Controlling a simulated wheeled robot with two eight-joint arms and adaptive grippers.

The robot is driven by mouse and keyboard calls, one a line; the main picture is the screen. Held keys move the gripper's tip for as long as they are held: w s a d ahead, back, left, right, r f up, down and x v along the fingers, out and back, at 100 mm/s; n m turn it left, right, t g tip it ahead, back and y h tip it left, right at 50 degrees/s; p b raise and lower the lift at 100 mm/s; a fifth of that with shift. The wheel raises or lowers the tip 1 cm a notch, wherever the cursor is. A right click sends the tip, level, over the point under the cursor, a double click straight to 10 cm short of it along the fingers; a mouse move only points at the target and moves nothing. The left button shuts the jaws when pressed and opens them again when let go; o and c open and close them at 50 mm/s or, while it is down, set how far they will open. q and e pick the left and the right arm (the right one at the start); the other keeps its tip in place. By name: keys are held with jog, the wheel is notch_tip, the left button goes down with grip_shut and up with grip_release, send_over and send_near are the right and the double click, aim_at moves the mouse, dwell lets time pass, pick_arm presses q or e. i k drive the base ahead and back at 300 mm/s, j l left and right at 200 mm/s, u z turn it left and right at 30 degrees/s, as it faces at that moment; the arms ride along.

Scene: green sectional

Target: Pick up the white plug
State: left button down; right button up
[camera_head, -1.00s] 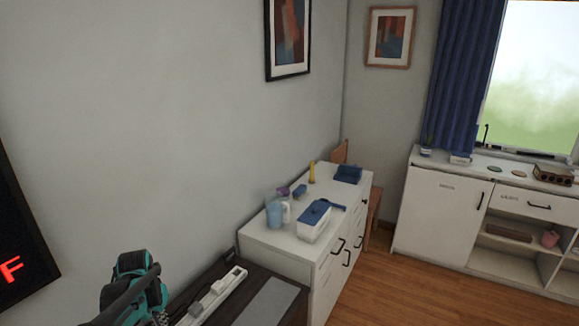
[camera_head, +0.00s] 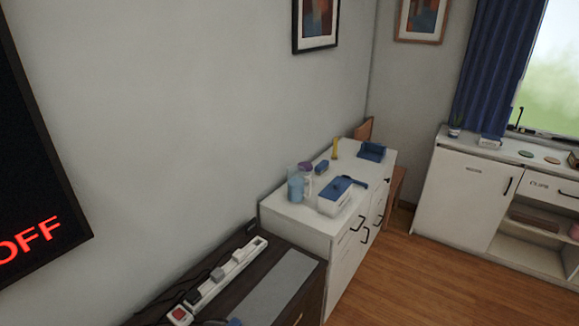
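A white power strip (camera_head: 205,292) with a red switch at its near end lies on the dark cabinet against the wall. Several plugs with dark cords sit along it. A pale, whitish plug (camera_head: 217,274) is near the strip's middle; the view is too small to tell whether it is seated in a socket. Neither of my grippers can be made out. A small dark blue shape at the bottom edge is too cut off to identify.
A grey flat panel (camera_head: 274,288) lies beside the strip. A white cabinet (camera_head: 286,218) beyond holds a pitcher (camera_head: 297,186) and a blue-lidded box (camera_head: 336,196). A dark screen (camera_head: 30,150) hangs at left. Wooden floor (camera_head: 400,280) is open at right.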

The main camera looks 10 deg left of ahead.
aim_at(239, 255)
jog(key=i+l+u, duration=0.2)
jog(key=i+l, duration=0.2)
jog(key=l, duration=0.25)
jog(key=i+l+u, duration=0.1)
jog(key=l, duration=0.25)
jog(key=i+l+u, duration=0.1)
jog(key=i+l, duration=0.15)
jog(key=l, duration=0.15)
jog(key=i+l+u, duration=0.1)
jog(key=l, duration=0.25)
jog(key=i+l+u, duration=0.1)
jog(key=i+l, duration=0.15)
jog(key=l, duration=0.15)
jog(key=i+j+u, duration=0.15)
jog(key=u, duration=0.35)
jog(key=i+u, duration=0.3)
jog(key=u, duration=0.15)
